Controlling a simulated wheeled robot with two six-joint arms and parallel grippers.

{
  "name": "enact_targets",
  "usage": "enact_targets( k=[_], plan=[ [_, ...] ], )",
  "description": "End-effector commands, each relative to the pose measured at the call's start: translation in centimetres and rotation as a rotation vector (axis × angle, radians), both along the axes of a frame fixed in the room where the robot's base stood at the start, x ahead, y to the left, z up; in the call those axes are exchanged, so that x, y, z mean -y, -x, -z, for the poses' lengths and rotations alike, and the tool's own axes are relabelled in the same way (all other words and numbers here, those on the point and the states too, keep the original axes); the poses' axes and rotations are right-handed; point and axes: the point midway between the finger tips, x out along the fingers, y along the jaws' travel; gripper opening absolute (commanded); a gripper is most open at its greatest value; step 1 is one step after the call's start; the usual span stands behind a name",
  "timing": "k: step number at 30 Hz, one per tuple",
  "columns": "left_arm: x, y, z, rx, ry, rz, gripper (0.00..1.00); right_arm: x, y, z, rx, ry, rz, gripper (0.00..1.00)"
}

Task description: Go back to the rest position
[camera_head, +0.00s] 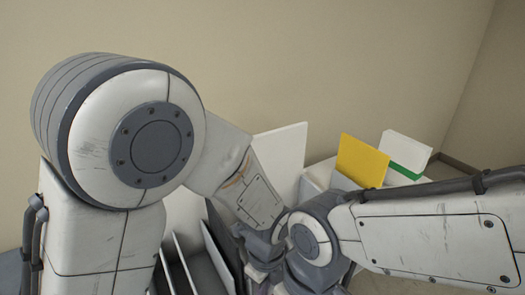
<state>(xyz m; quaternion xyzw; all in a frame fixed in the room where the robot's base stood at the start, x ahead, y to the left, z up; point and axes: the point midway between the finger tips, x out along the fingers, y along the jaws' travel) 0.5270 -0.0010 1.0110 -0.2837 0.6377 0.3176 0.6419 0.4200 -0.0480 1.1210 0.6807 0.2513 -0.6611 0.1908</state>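My two arms fill much of the head view. My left arm comes in from the left, bends at a large round joint, and reaches down to the right. My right arm comes in from the right and reaches to the lower middle. The two wrists are close together there and overlap in the picture. I cannot make out the fingers of either gripper, or whether either holds anything.
A rack with upright dividers (203,258) stands at the lower left middle, partly behind my arms. A white upright panel (283,153) is behind the wrists. A yellow sheet (362,162) and a white-and-green box (406,151) stand to the right. A beige wall (300,60) closes the back.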

Motion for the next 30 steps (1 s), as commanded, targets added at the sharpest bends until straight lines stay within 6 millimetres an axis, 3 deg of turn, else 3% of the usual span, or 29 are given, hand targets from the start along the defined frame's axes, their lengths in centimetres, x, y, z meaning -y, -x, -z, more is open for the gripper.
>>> enact_targets(
  k=[1,6,15,21,30],
  plan=[
    [-0.2,0.7,-1.7,0.015,0.015,-0.131,0.0,0.0,0.0,0.0,0.0,0.0,0.0,0.3],
    [-1.6,3.8,-5.9,0.03,0.048,-0.645,0.0,0.0,0.0,0.0,0.0,0.0,0.0,0.3],
    [-4.1,9.2,-10.2,-0.003,0.09,-1.409,0.0,0.0,0.0,0.0,0.0,0.0,0.0,0.3],
    [-4.8,10.6,-10.9,-0.024,0.092,-1.612,0.0,0.0,0.0,0.0,0.0,0.0,0.0,0.3],
    [-4.9,10.7,-10.9,-0.025,0.091,-1.629,0.0,0.0,0.0,0.0,0.0,0.0,0.0,0.3]
  ],
)
